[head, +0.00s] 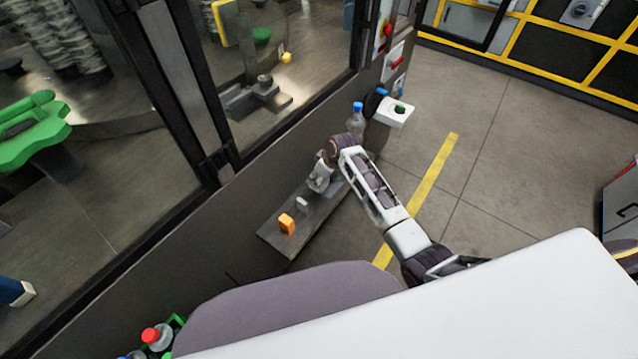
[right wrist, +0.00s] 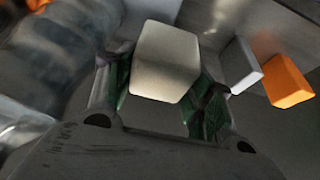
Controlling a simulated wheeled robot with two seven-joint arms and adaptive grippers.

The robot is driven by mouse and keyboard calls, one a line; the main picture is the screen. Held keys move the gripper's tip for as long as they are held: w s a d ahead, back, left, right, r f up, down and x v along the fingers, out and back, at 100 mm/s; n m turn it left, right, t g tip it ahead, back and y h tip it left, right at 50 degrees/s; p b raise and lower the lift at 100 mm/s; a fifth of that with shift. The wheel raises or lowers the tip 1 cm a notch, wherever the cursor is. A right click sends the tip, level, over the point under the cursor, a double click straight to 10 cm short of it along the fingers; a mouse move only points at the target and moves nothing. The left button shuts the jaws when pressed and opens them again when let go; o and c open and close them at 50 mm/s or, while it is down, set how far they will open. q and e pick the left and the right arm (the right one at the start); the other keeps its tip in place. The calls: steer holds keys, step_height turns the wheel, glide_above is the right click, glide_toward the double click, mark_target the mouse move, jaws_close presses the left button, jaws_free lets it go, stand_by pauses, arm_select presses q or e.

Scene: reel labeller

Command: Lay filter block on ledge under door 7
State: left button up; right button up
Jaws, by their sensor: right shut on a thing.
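My right gripper (head: 318,184) is at the far end of the grey ledge (head: 268,236), below the machine's glass doors. In the right wrist view it is shut on a pale beige block (right wrist: 168,62), likely the filter block. In the head view the held block is hard to make out against the gripper. I cannot tell whether it touches the ledge. A small white block (head: 303,203) and an orange block (head: 286,223) sit on the ledge, apart from the gripper. Both also show at the right of the wrist view, the white one (right wrist: 240,66) and the orange one (right wrist: 288,82). My left gripper is out of view.
Bottles with red caps (head: 151,336) are at the lower left. The floor right of the ledge is clear.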

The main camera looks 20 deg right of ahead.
step_height(320, 180, down, 3)
steer(key=shift+f, duration=0.5)
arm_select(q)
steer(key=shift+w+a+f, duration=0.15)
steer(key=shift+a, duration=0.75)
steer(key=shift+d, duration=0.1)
arm_select(e)
steer(key=shift+f, duration=0.15)
steer(key=o, duration=1)
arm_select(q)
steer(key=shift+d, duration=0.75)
